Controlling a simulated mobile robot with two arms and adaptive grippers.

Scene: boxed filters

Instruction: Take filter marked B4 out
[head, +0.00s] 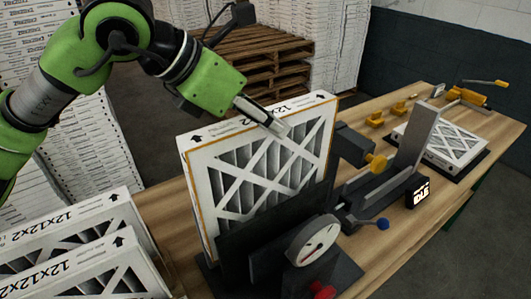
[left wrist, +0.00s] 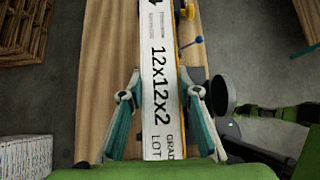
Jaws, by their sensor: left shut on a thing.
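A white boxed filter (head: 262,165) with a pleated, cross-braced face stands upright in a dark fixture (head: 272,232) on the wooden bench. My left gripper (head: 280,127) is at its top edge and is shut on it. In the left wrist view the fingers of the left gripper (left wrist: 163,92) lie on either side of the filter's top edge (left wrist: 160,75), which reads "12x12x2". I cannot read a B4 mark on any filter. The filter's lower part is hidden by the fixture. My right gripper is not in view.
A round dial (head: 313,240) and a yellow knob (head: 377,163) are close to the held filter. More filters (head: 75,262) stand at the lower left. Another filter (head: 440,142) lies flat on the bench's far right. Pallets (head: 255,60) stand behind.

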